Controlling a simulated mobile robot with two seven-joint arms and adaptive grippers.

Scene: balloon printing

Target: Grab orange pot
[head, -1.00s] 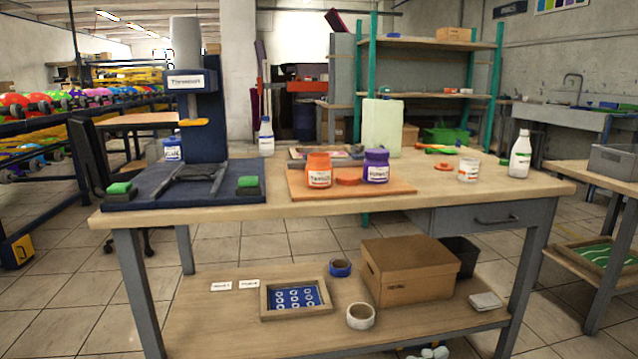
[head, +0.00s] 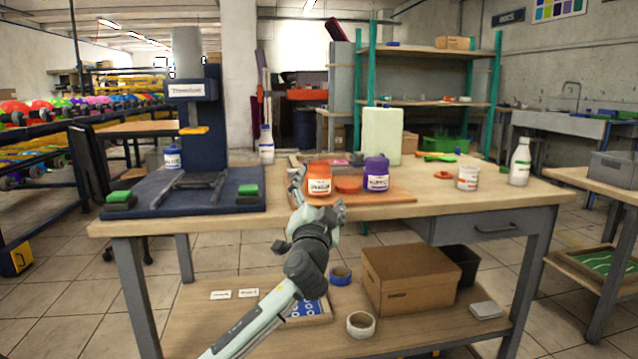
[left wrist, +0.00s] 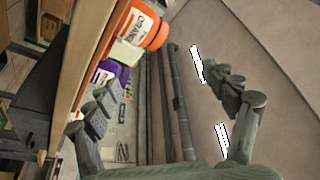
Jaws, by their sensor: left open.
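A purple pot (head: 376,173) stands to the right of the orange pot. My right gripper is not in view.
A dark blue press (head: 202,125) stands to the left on the bench. A white pot (head: 468,176) and a white bottle (head: 520,162) stand to the right. The lower shelf holds a cardboard box (head: 408,278).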

